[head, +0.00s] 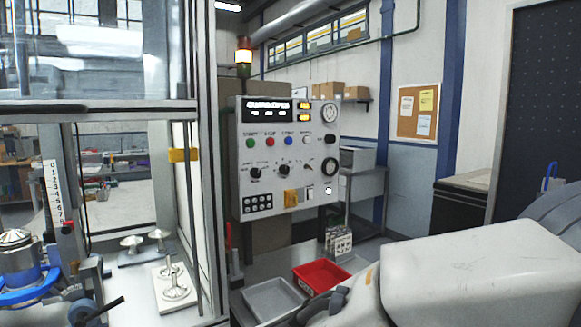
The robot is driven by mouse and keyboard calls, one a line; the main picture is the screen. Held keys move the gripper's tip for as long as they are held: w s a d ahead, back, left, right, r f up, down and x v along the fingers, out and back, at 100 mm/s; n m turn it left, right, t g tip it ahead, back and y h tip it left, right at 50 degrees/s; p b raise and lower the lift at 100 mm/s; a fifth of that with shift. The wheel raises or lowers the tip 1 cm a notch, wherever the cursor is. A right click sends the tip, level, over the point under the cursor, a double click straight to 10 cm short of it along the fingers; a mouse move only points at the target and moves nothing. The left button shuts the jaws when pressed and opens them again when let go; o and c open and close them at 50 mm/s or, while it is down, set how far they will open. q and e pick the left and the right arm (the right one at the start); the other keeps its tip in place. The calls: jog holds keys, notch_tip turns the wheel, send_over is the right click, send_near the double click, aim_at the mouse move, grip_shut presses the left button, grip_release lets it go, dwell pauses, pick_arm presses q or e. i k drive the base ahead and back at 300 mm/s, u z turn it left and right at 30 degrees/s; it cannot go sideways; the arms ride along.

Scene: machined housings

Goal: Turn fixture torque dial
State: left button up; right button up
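A grey control panel (285,160) stands upright in the middle, with a lit display, coloured buttons and several black knobs. Two more black knobs, the left one (255,173) and the middle one (284,170), share the lower row. I cannot read which of these is the torque dial. My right arm crosses the lower right; dark parts at its end, perhaps my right gripper (325,304), are low, below and apart from the panel. Their fingers are unclear. My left gripper is out of view.
A glazed enclosure at left holds a fixture with a blue clamp (28,295) and metal parts on a white plate (177,305). Its post (209,160) stands left of the panel. A grey tray (272,301) and red tray (321,277) lie below the panel.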

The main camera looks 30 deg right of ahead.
aim_at(284, 169)
jog(key=z, duration=0.55)
jog(key=k, duration=0.65)
jog(key=z, duration=1.05)
jog(key=i, duration=1.3)
jog(key=u, duration=0.95)
jog(key=i, duration=0.5)
jog(key=u, duration=0.55)
